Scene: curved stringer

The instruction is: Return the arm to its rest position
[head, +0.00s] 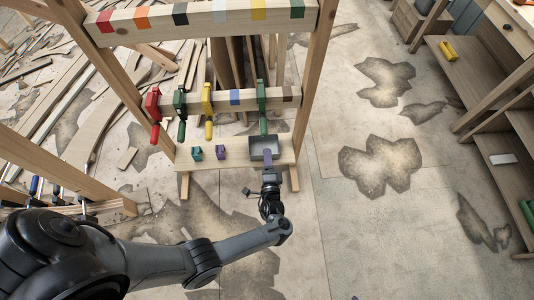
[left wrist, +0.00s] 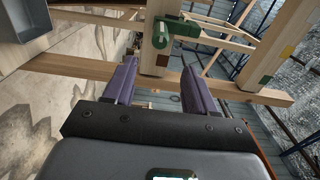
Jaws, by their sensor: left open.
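My left arm comes in from the left in the head view and reaches to the front of the wooden rack (head: 325,45). My left gripper (head: 267,157) is at the lower shelf, beside the grey tray (head: 256,141), and partly covers it. In the left wrist view, my left gripper (left wrist: 158,65) has its two purple fingers apart, with nothing held between them. A wooden post and a green clamp (left wrist: 182,27) show beyond the fingertips. My right gripper is in neither view.
Red (head: 153,105), dark green, yellow (head: 207,100) and green (head: 262,95) clamps hang on the rack's middle beam. Teal (head: 196,153) and purple (head: 221,152) blocks are on the lower shelf (head: 207,164). A wooden frame stands at left. Open floor lies right of the rack, before shelving.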

